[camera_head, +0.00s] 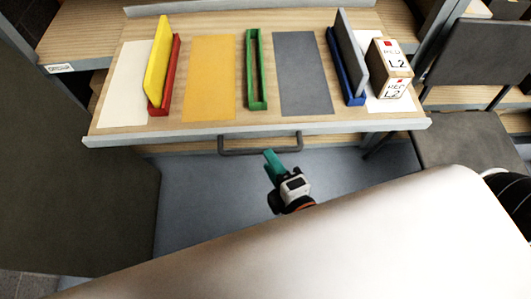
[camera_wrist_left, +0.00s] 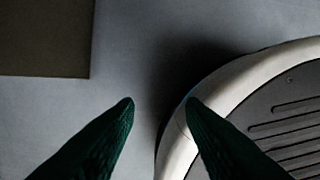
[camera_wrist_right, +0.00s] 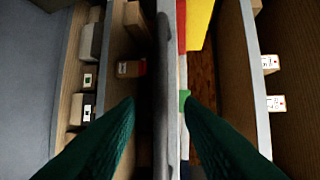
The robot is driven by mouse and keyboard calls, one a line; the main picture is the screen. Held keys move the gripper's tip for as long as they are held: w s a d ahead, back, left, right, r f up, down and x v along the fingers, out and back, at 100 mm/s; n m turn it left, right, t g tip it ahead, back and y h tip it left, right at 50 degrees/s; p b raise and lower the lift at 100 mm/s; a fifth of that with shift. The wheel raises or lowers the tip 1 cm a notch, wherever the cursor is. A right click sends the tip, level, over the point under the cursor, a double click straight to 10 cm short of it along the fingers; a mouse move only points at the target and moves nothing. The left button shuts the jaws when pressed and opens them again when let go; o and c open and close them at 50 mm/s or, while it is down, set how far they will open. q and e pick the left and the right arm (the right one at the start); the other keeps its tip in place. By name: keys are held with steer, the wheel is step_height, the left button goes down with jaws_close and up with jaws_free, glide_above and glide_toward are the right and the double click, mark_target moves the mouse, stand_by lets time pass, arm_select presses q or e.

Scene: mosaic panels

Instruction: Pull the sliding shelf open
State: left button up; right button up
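The sliding shelf (camera_head: 340,127) is a wooden board with a pale front edge in the head view. Its dark bar handle (camera_head: 260,143) sticks out from the middle of that edge. My right gripper (camera_head: 268,157) has green fingers and is just in front of the handle. In the right wrist view its fingers (camera_wrist_right: 159,99) are apart, and the dark handle (camera_wrist_right: 165,60) runs upright through the gap between them in the picture. I cannot tell whether they touch it. My left gripper (camera_wrist_left: 160,101) is open and empty over the grey floor, outside the head view.
On the shelf stand a yellow panel (camera_head: 157,60), a red holder (camera_head: 171,75), a green holder (camera_head: 257,80), a grey panel (camera_head: 351,52) and stacked L2 boxes (camera_head: 390,55). A dark chair (camera_head: 465,135) is at right. Floor (camera_head: 200,190) in front is clear.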

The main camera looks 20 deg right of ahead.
arm_select(q)
steer(key=shift+w+d+r+b, duration=0.15)
steer(key=shift+w+r+b, duration=0.15)
steer(key=shift+w+r, duration=0.6)
arm_select(e)
steer(key=v, duration=0.2)
steer(key=shift+s, duration=0.3)
